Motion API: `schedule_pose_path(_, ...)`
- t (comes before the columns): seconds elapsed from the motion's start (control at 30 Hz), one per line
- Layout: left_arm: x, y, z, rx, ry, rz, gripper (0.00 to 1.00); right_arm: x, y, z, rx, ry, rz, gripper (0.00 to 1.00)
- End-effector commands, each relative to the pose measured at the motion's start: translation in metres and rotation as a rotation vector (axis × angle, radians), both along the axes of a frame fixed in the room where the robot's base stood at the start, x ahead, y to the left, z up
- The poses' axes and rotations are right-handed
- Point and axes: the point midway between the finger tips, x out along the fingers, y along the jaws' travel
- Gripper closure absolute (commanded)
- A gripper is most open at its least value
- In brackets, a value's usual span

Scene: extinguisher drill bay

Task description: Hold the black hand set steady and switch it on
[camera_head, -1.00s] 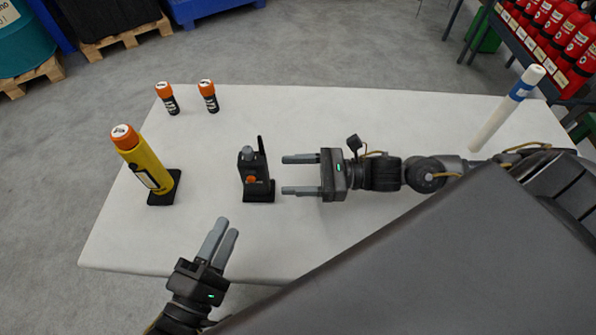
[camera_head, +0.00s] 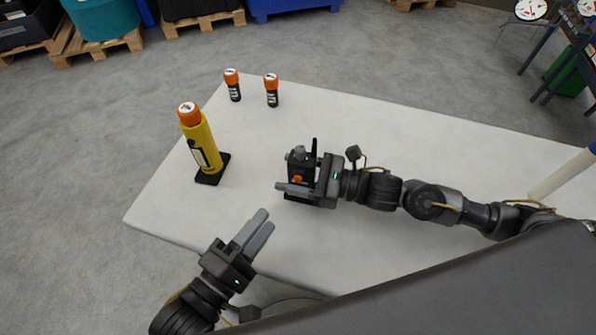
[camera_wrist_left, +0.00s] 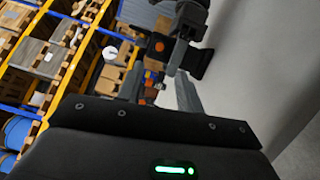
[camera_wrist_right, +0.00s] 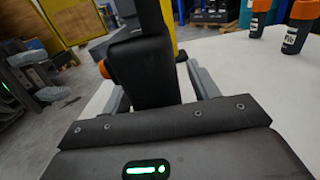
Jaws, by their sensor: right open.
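The black hand set (camera_head: 301,163) stands upright on the white table, with an orange button on its front, a grey knob and a short antenna on top. My right gripper (camera_head: 287,173) is open around it, one finger on each side; the far finger is mostly hidden. In the right wrist view the hand set (camera_wrist_right: 146,72) stands between the fingers, with a gap at least on the right. My left gripper (camera_head: 264,222) is empty, its fingers slightly apart, at the table's front edge, short of the hand set. The left wrist view shows the hand set (camera_wrist_left: 157,45) ahead.
A yellow flashlight (camera_head: 203,145) with an orange cap stands on a black base to the left. Two small orange-capped black cylinders (camera_head: 233,86) (camera_head: 272,91) stand at the back. A white tube (camera_head: 563,172) is at the right. The table's middle front is clear.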

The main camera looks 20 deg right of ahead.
Motion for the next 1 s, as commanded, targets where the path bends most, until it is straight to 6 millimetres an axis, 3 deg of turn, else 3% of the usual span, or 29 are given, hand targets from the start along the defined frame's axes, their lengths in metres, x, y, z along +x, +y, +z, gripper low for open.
schedule_pose_path(0.07,0.0,0.0,0.0,0.0,0.0,0.0,0.64,-0.0001,-0.0002,0.0,0.0,0.0,0.0,0.41)
schedule_pose_path(0.5,0.0001,-0.0001,0.0,0.0,0.0,0.0,0.64,-0.0002,-0.0006,0.0002,0.0,0.0,0.0,0.99)
schedule_pose_path(0.57,0.0001,-0.0001,0.0,0.0,0.0,0.0,0.68,-0.0002,-0.0006,0.0002,0.0,0.0,0.0,1.0)
schedule_pose_path(0.8,0.0001,-0.0001,0.0,0.0,0.0,0.0,0.99,-0.0002,-0.0006,0.0002,0.001,0.0,0.0,1.0)
schedule_pose_path(1.0,0.0001,-0.0001,0.0,0.0,0.0,0.0,1.0,-0.0001,-0.0006,0.0002,0.001,0.0,0.0,1.0)
